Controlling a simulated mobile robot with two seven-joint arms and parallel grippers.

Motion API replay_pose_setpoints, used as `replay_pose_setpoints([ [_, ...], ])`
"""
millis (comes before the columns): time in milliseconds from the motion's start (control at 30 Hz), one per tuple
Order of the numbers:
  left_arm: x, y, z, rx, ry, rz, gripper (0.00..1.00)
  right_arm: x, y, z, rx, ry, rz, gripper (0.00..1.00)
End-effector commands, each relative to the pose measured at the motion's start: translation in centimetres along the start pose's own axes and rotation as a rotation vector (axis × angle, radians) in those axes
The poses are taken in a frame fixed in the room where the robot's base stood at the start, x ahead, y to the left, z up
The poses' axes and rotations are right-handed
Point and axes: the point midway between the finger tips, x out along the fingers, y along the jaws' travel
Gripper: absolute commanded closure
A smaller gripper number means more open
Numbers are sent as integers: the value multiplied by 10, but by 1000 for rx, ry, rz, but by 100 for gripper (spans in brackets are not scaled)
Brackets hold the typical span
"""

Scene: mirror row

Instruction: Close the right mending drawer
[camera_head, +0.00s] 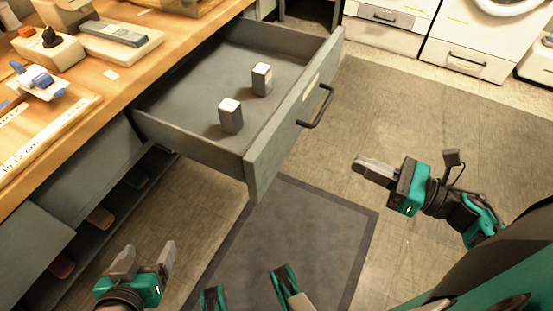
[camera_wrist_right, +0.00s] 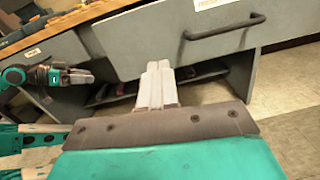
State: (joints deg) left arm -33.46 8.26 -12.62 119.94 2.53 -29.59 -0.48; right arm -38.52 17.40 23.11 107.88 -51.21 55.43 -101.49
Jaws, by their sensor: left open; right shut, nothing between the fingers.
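The mending drawer (camera_head: 185,120) is grey and stands pulled out from the wooden workbench in the head view. Its front panel (camera_head: 292,115) carries a dark bar handle (camera_head: 318,107) and a label. Two small grey blocks with white tops, one (camera_head: 231,115) nearer and one (camera_head: 261,79) farther, stand inside it. My right gripper (camera_head: 358,166) is shut and empty, to the right of the drawer front and apart from it. In the right wrist view the handle (camera_wrist_right: 225,28) shows beyond the fingers (camera_wrist_right: 157,70). My left gripper (camera_head: 148,250) is open and empty, below the drawer at lower left.
The workbench top (camera_head: 110,75) holds tools and blocks on the left. Open shelves (camera_head: 110,210) with several items lie under it. A dark mat (camera_head: 290,240) covers the floor below the drawer. White appliances (camera_head: 470,45) stand at the back right. Floor to the drawer's right is clear.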

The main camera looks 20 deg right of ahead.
Motion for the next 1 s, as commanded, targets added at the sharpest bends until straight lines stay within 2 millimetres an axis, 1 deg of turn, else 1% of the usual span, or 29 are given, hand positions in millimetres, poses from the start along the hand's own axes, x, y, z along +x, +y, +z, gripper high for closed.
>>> replay_pose_setpoints([
  [33, 2, 0, 1, 0, 6, 2, 23, -3, 1, -6, -49, 12, 20, 100],
  [133, 2, 1, -1, 1, 10, 4, 23, -2, 2, -7, -96, 21, 39, 100],
  [267, 2, 2, -2, 1, 10, 6, 23, 11, 3, -6, -101, 20, 43, 100],
  [367, 2, 2, -1, 1, 9, 6, 23, 30, 4, -6, -100, 18, 42, 100],
  [600, 3, 2, 1, 1, 5, 7, 23, 82, 6, -6, -98, 17, 41, 100],
  [700, 3, 2, 1, 2, 4, 7, 23, 101, 6, -7, -97, 17, 39, 100],
  [833, 3, 2, 2, 2, 4, 7, 23, 121, 7, -7, -95, 17, 39, 100],
  [1000, 3, 2, 2, 2, 4, 7, 23, 133, 8, -8, -93, 19, 38, 100],
])
